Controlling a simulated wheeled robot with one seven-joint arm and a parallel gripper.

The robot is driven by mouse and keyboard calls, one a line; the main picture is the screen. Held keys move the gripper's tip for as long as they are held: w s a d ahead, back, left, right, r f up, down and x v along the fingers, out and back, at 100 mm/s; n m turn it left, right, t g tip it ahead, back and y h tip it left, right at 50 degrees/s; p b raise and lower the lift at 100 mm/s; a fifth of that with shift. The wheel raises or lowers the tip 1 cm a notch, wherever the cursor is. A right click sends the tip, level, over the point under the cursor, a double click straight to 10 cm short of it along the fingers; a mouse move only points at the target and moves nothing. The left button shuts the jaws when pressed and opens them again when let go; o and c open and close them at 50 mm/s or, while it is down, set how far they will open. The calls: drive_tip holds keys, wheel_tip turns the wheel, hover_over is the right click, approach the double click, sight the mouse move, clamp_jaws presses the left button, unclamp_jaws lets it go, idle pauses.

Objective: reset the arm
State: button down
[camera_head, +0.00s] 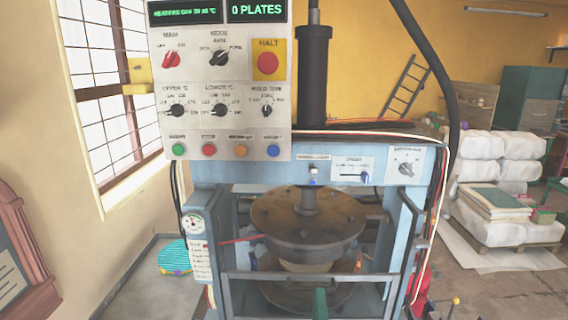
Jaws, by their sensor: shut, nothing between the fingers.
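My gripper and arm do not show in the head view. The plate press (320,152) stands in the middle, a light blue frame with a round dark upper platen (308,222) hanging from a central ram. A lower platen is partly hidden behind the grey front guard bar (350,279). Pale material shows between the platens. The control panel (222,115) at upper left has a red main knob (171,60), a red HALT button (268,63) on yellow, dials and a row of coloured buttons. Its green displays read heaters off and 0 PLATES.
A window (112,95) and a dark red wooden frame (22,245) are at left. White wrapped stacks (485,165) stand on a pallet at right, with a ladder (407,88) behind. A green upright piece (320,304) shows before the press. Floor at lower right is mostly clear.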

drive_tip(key=s+a+f+n+g, duration=0.25)
drive_tip(key=s+f+n, duration=0.95)
drive_tip(key=s+f, duration=0.6)
drive_tip(key=s+a+f+n+g, duration=0.1)
drive_tip(key=s+n, duration=0.4)
drive_tip(key=s, duration=0.5)
drive_tip(key=s+a+f+n+g, duration=0.2)
drive_tip(key=s+a+f+n, duration=0.1)
drive_tip(key=s, duration=0.8)
drive_tip(key=shift+s+a+n+y, duration=0.25)
drive_tip(key=shift+a+n+y, duration=0.15)
drive_tip(key=shift+a+n, duration=0.65)
